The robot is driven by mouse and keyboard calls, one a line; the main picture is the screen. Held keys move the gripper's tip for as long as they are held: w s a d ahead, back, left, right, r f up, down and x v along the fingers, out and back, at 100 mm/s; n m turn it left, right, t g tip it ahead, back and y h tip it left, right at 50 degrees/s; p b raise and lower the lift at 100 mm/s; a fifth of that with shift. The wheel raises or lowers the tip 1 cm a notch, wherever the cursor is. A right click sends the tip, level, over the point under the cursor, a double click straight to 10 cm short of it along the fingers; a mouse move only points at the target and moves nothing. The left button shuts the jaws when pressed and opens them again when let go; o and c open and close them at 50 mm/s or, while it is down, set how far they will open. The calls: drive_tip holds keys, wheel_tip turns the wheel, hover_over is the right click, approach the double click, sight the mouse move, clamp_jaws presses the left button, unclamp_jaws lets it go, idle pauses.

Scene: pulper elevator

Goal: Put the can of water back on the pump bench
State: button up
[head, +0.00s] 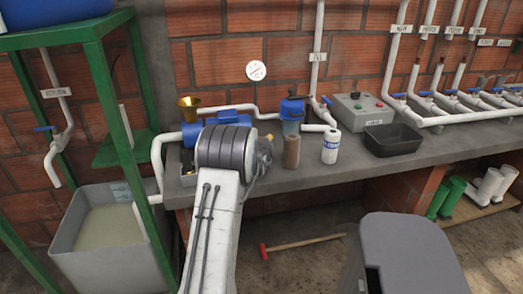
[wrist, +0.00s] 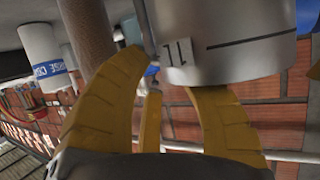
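A grey metal can (wrist: 228,42) with a dark line and a small mark fills the upper middle of the wrist view. It does not show in the head view, where my arm covers that part of the bench. My gripper (wrist: 168,75) has yellow fingers close under the can. In the head view my gripper (head: 265,147) is mostly hidden behind my wrist, over the grey pump bench (head: 330,165).
On the bench, a blue pump (head: 215,122) and brass funnel (head: 188,107) are left of my wrist. A brown cartridge (head: 291,151), a white cartridge (head: 331,147), a control box (head: 358,111) and a black tray (head: 394,140) are to the right. A green rack (head: 98,75) stands left.

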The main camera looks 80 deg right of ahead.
drive_tip(key=b+v, duration=0.1)
drive_tip(key=v, duration=1)
drive_tip(key=shift+r, duration=0.1)
drive_tip(key=w+a+n+t+y, duration=0.2)
drive_tip(key=w+a+n, duration=0.1)
drive_tip(key=w+a, duration=0.55)
drive_tip(key=w+a+n+t+y, duration=0.25)
drive_tip(key=w+a, duration=0.25)
drive_tip(key=w, duration=0.7)
drive_tip(key=w+a+n+t+y, duration=0.15)
drive_tip(key=w+a, duration=0.25)
drive_tip(key=a, duration=0.5)
drive_tip(key=w+a+n+y, duration=0.2)
drive_tip(key=w+a, duration=0.2)
drive_tip(key=a, duration=0.4)
drive_tip(key=s+a+f+n+g+y, duration=0.1)
drive_tip(key=s+a+n+y, duration=0.2)
drive_tip(key=a, duration=1)
drive_tip(key=s+a+f+n+g+y, duration=0.1)
drive_tip(key=s+a+n, duration=0.4)
drive_tip(key=a, duration=0.8)
drive_tip(key=shift+s+a+f+n+g+y, duration=0.2)
drive_tip(key=shift+s+n+g+y, duration=0.25)
drive_tip(key=shift+s+y, duration=0.8)
